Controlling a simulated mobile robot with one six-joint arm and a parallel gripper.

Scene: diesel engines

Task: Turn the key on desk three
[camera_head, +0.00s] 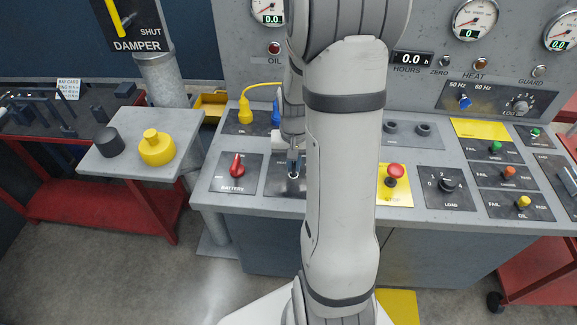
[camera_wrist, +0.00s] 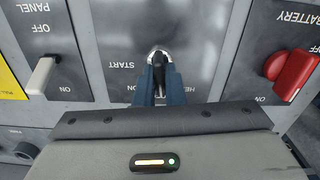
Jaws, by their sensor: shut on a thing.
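The key (camera_wrist: 159,68) is small and dark and sits in a round silver lock on a dark plate (camera_wrist: 118,45). The plate's lettering reads START, ON and part of another word, upside down in the wrist view. My gripper (camera_wrist: 160,82) is shut on the key, its two blue-grey fingers on either side of it. In the head view my gripper (camera_head: 294,160) is over the desk top, just right of the red BATTERY switch (camera_head: 237,168). My arm hides part of the key's plate there.
The BATTERY switch also shows close by in the wrist view (camera_wrist: 292,75), and a white PANEL lever (camera_wrist: 42,75) is on the other side. A red STOP button (camera_head: 396,171) and a LOAD knob (camera_head: 447,186) are right of my arm. A yellow plug (camera_head: 245,112) stands behind BATTERY.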

